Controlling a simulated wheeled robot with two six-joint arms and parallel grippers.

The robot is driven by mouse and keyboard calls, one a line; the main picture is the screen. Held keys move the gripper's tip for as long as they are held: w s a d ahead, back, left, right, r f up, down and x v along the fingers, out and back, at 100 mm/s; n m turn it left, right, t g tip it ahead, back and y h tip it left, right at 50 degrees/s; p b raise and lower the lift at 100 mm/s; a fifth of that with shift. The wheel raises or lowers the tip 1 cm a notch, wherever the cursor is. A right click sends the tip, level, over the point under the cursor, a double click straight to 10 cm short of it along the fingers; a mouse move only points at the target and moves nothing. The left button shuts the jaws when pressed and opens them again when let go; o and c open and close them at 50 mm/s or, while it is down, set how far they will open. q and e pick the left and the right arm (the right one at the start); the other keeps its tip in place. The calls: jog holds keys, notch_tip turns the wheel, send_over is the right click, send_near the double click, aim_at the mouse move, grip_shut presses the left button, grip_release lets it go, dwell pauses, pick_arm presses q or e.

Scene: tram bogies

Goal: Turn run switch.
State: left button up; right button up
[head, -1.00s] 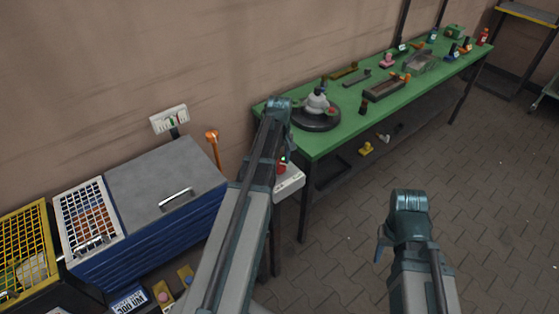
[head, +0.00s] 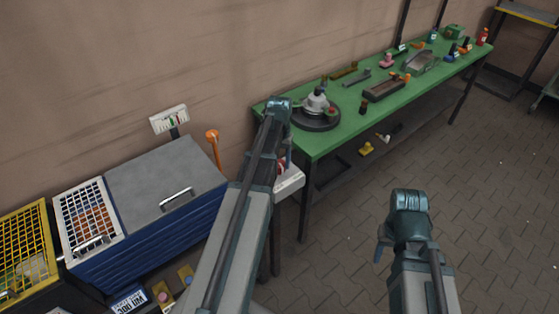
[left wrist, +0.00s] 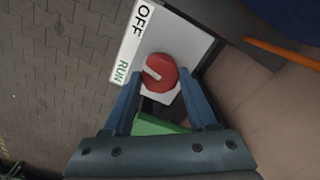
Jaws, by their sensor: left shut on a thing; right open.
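The run switch is a white box (head: 288,181) at the near left end of the green bench, with a red round knob (left wrist: 159,73). In the left wrist view its plate (left wrist: 134,44) reads OFF and RUN along one edge. A white mark on the knob slants towards the lettered edge; I cannot tell which word it points at. My left gripper (left wrist: 161,88) is shut on the red knob, one blue finger on either side. In the head view the arm partly hides the knob. My right gripper (head: 383,240) is open and empty above the floor, away from the switch.
The green bench (head: 340,130) carries a round black-based fixture (head: 316,112) and several small parts. A blue chest with a grey lid (head: 155,178) stands left of the switch. An orange-topped lever (head: 213,138) rises behind it.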

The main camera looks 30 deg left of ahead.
aim_at(279, 163)
pick_arm(q)
jog(key=m, duration=0.5)
jog(key=shift+m, duration=0.4)
dwell(0.3)
jog(key=o, duration=1.4)
jog(key=shift+c, duration=0.2)
jog(key=shift+r, duration=0.15)
notch_tip(279, 163, up, 14)
jog(key=p, duration=1.4)
jog(key=shift+f, duration=0.2)
